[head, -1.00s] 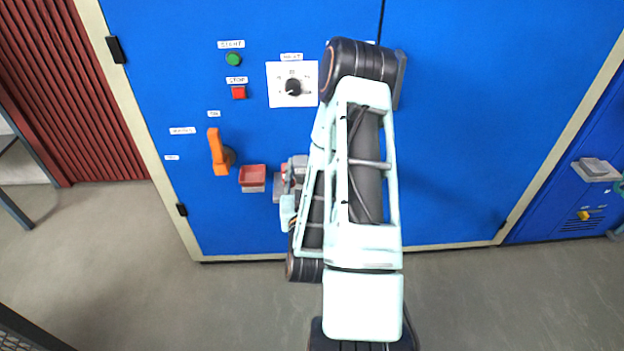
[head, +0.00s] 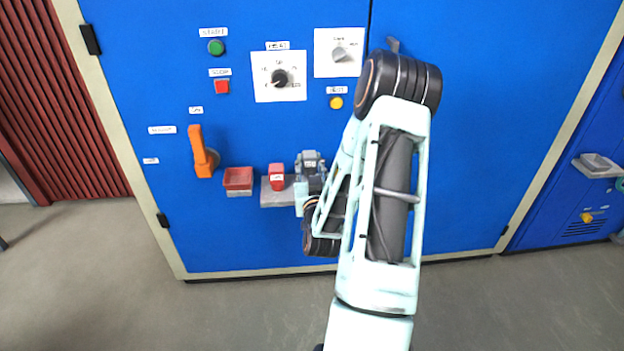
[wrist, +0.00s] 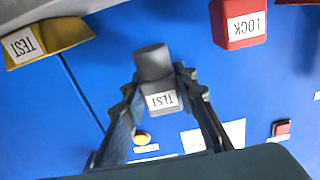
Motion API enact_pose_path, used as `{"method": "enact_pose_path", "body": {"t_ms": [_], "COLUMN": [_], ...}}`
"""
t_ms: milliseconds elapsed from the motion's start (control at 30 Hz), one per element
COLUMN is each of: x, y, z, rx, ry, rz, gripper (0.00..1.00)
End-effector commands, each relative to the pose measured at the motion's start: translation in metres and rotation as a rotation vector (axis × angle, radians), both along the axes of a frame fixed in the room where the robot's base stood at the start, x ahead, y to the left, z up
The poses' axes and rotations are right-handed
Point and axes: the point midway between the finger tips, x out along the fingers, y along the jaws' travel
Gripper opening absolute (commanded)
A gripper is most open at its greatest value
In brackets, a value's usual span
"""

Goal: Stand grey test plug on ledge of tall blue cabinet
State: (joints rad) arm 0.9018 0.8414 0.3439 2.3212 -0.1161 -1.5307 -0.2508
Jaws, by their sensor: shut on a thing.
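The grey test plug (head: 310,160), with a white label, is between the fingers of my gripper (head: 306,185) in front of the tall blue cabinet (head: 255,140). In the wrist view, the plug (wrist: 154,66) has a rounded end and a TEST label, and my gripper (wrist: 161,78) is shut on it. The grey ledge (head: 272,198) sticks out from the cabinet front. The plug is by the ledge's right part, which my arm hides; I cannot tell whether they touch.
A red LOCK plug (head: 276,176) stands on the ledge, left of my gripper. A red tray (head: 238,180) and an orange handle (head: 203,155) are further left. The wrist view shows a yellow TEST holder (wrist: 50,40). Grey floor (head: 120,290) lies clear in front.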

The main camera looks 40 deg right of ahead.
Motion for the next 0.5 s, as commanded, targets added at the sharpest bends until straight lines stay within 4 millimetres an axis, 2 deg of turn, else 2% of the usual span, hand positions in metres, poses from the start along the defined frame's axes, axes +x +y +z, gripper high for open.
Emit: {"method": "enact_pose_path", "body": {"t_ms": [33, 267, 400, 500], "x": [0.002, 0.007, 0.008, 0.009], "y": [-0.004, -0.013, -0.015, -0.015], "z": [-0.007, -0.018, -0.042, -0.052], "rx": [0.0, -0.001, 0.003, 0.001], "ry": [0.0, -0.001, 0.001, -0.001], "rz": [0.0, -0.001, 0.0, -0.001], "gripper": [0.0, 0.0, 0.0, 0.0]}}
